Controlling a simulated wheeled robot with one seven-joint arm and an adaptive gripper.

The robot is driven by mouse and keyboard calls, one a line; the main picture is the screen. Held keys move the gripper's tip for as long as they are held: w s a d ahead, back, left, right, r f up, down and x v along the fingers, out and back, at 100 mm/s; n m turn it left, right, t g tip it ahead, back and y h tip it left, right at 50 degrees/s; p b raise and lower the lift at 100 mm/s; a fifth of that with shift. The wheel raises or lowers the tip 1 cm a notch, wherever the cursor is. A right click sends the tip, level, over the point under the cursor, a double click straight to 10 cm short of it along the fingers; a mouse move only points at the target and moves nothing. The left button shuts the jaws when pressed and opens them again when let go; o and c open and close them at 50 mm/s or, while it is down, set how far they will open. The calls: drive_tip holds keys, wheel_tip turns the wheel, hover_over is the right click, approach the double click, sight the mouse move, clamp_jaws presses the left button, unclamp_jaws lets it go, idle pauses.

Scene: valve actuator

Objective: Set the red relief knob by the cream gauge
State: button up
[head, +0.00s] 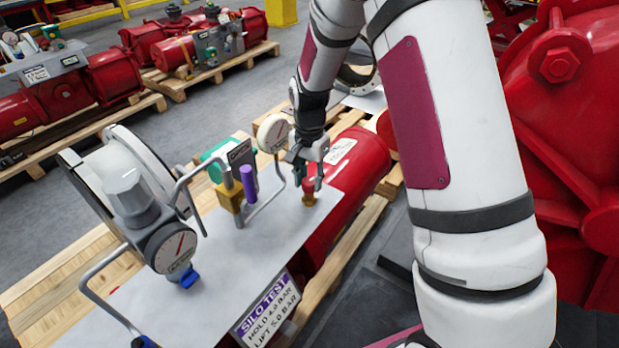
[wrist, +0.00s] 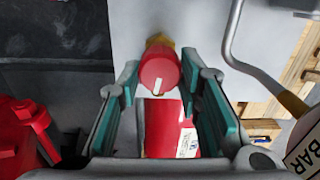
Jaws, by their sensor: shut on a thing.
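The red relief knob (head: 309,187) sits on a brass base near the right edge of the grey panel (head: 285,215). In the wrist view the knob (wrist: 157,72) points toward me, with a white mark on its face pointing nearly straight down. My gripper (head: 307,179) comes from above and is shut on the knob. Its teal-padded fingertips (wrist: 160,76) stand on either side of it. The cream gauge (head: 273,133) is up and left of the knob; its dial is too small to read. Its edge, lettered BAR, shows in the wrist view (wrist: 305,150).
A purple-handled valve (head: 248,184) on a yellow block and bent grey pipes stand left of my gripper. A grey gauge (head: 172,248) is further left. A red cylinder (head: 352,172) lies beside the panel. A SILO TEST placard (head: 267,312) is at the front edge.

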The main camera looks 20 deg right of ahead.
sight(308, 180)
drive_tip(key=shift+n, duration=0.4)
drive_tip(key=n, duration=0.4)
drive_tip(key=shift+n, duration=0.4)
drive_tip(key=n, duration=0.6)
drive_tip(key=shift+a, duration=0.15)
drive_tip(key=o, duration=1.1)
drive_tip(key=shift+o, duration=0.2)
wheel_tip(308, 180, up, 12)
